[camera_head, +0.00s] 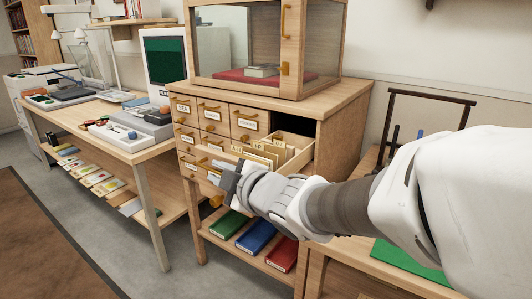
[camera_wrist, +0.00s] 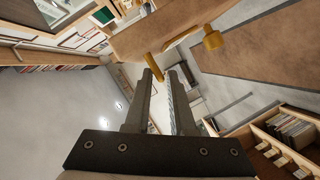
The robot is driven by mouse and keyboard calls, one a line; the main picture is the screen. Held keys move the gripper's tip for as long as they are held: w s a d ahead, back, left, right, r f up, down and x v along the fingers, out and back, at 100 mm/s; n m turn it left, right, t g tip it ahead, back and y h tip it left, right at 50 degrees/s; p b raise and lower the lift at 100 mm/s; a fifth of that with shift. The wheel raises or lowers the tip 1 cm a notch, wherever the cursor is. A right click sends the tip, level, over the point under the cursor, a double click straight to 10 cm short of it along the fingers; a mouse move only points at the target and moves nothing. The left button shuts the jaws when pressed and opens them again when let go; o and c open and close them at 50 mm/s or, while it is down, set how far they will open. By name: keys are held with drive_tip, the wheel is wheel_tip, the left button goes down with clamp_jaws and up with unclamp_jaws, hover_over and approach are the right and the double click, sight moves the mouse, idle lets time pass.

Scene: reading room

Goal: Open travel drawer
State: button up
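The wooden card cabinet (camera_head: 355,100) has several small drawers with white labels and brass handles. One drawer (camera_head: 297,162) in its right column is pulled out, showing upright cards inside. Its front is mostly turned away or hidden behind my gripper, so I cannot read its label or tell if it is the travel drawer. My gripper (camera_head: 222,172) is just in front of it. In the wrist view, my gripper (camera_wrist: 163,73) has its fingers apart, with nothing seen held between them. The brass handle (camera_wrist: 184,38) on a wooden drawer front (camera_wrist: 165,25) lies just beyond the fingertips.
A glass display case (camera_head: 240,45) stands on the cabinet. Green, blue and red binders (camera_head: 256,237) lie on the shelf below. A desk (camera_head: 110,130) with a monitor (camera_head: 165,60) is at the left. A low table (camera_head: 345,255) is under my arm at the right.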

drive_tip(key=b+v, duration=0.1)
drive_tip(key=v, duration=1.4)
drive_tip(key=shift+b, duration=0.4)
drive_tip(key=shift+d, duration=0.1)
